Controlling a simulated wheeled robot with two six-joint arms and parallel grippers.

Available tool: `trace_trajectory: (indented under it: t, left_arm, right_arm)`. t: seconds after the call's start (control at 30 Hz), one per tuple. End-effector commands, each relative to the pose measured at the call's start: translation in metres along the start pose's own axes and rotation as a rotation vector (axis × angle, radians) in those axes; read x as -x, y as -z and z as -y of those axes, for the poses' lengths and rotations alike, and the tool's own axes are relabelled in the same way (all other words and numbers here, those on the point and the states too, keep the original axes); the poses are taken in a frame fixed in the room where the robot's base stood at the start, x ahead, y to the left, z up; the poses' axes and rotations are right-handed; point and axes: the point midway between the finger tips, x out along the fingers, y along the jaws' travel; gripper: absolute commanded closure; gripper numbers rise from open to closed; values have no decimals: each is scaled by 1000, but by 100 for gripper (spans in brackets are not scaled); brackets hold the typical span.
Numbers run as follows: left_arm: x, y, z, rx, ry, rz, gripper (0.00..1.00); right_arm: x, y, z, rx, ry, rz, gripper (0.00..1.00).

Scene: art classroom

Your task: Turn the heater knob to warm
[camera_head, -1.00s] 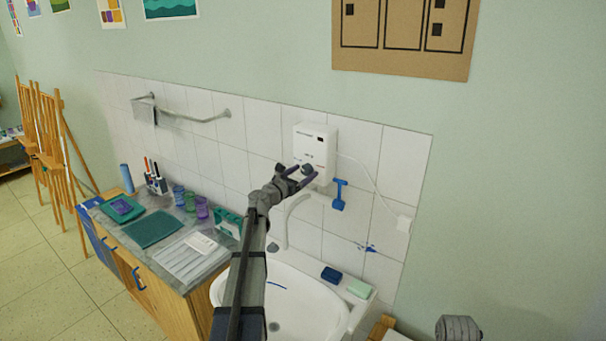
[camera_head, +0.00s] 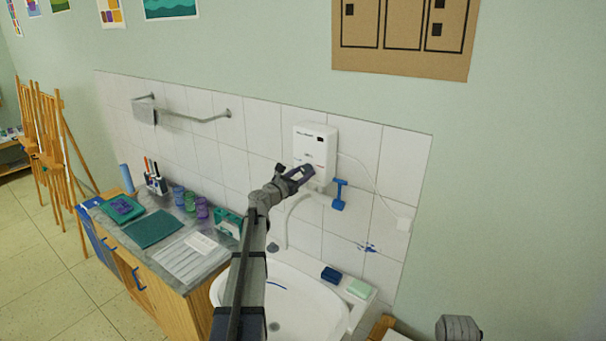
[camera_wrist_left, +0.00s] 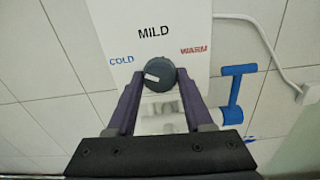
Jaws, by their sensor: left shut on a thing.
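The heater (camera_head: 316,147) is a white box on the tiled wall above the sink, in the head view. Its dark round knob (camera_wrist_left: 156,73) shows in the left wrist view, with a white pointer mark turned left and slightly down, towards the blue COLD label (camera_wrist_left: 122,61). MILD (camera_wrist_left: 154,31) is printed above the knob and red WARM (camera_wrist_left: 194,51) to its right. My left gripper (camera_wrist_left: 155,77) is shut on the knob, one purple finger on each side. In the head view the left gripper (camera_head: 303,172) covers the knob. My right gripper is not in view.
The faucet (camera_head: 284,215) and sink (camera_head: 300,298) lie below. A blue sponge (camera_head: 331,274) and green soap (camera_head: 359,288) sit on the sink's right rim.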

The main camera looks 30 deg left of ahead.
Motion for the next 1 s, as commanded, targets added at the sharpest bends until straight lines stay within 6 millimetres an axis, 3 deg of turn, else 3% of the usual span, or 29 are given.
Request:
trace_trajectory:
  t: [0.37,1.0]
  left_arm:
    - [0,0,0,-103,0,0,100]
    - [0,0,0,-686,0,1,100]
  right_arm:
    - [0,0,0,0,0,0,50]
    - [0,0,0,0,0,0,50]
